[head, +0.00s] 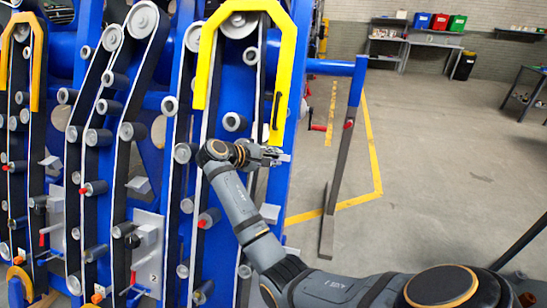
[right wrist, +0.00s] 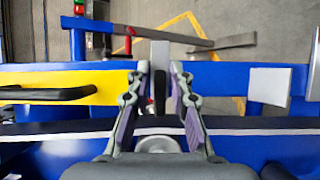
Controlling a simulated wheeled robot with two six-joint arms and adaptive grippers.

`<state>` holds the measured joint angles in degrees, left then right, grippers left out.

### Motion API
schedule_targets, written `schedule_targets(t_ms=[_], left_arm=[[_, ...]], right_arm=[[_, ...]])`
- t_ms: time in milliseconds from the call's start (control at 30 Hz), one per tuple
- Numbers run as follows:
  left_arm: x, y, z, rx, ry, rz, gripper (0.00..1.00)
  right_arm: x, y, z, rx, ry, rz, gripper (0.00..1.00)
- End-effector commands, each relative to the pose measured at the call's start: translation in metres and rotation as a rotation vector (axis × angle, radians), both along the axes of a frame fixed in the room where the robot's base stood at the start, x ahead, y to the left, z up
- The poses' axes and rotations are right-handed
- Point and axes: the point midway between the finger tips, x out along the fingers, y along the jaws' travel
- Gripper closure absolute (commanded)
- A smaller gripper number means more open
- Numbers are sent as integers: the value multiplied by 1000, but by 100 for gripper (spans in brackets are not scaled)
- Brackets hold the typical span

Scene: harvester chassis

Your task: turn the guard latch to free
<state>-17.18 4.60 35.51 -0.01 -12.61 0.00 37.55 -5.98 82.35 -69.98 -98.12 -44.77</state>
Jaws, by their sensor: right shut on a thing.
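The guard latch shows as a grey block (right wrist: 160,58) between and beyond my fingertips in the right wrist view. My right gripper (right wrist: 160,82) is shut on it, one finger on each side. In the head view my right gripper (head: 277,156) is at the blue frame's right post, just below the lower end of the yellow guard (head: 287,60). The fingers hide most of the latch there. The guard's black handle (head: 276,108) is above the gripper; it also shows in the right wrist view (right wrist: 45,92). My left gripper is out of view.
The blue chassis (head: 282,185) carries rollers and dark belts to the left of my arm. A grey plate (head: 269,213) sits lower on the same post. A grey slanted bar (head: 341,150) stands to the right. The floor beyond is open, with shelves at the back.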

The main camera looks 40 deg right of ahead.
Motion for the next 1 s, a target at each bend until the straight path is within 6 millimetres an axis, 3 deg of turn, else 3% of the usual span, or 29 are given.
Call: schedule_targets(t_ms=[100, 133, 200, 533, 833, 1000], left_arm=[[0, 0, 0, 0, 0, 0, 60], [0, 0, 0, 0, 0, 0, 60], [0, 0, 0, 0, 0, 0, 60], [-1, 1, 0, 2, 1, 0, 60], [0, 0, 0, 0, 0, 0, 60], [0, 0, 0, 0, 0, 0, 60]], right_arm=[[0, 0, -1, 1, 1, 0, 100], [0, 0, -1, 1, 1, 0, 76], [0, 0, -1, 1, 1, 0, 66], [0, 4, 1, 1, 0, 2, 66], [-5, 51, 23, 4, 1, 4, 66], [-7, 66, 31, 2, 2, 1, 66]])
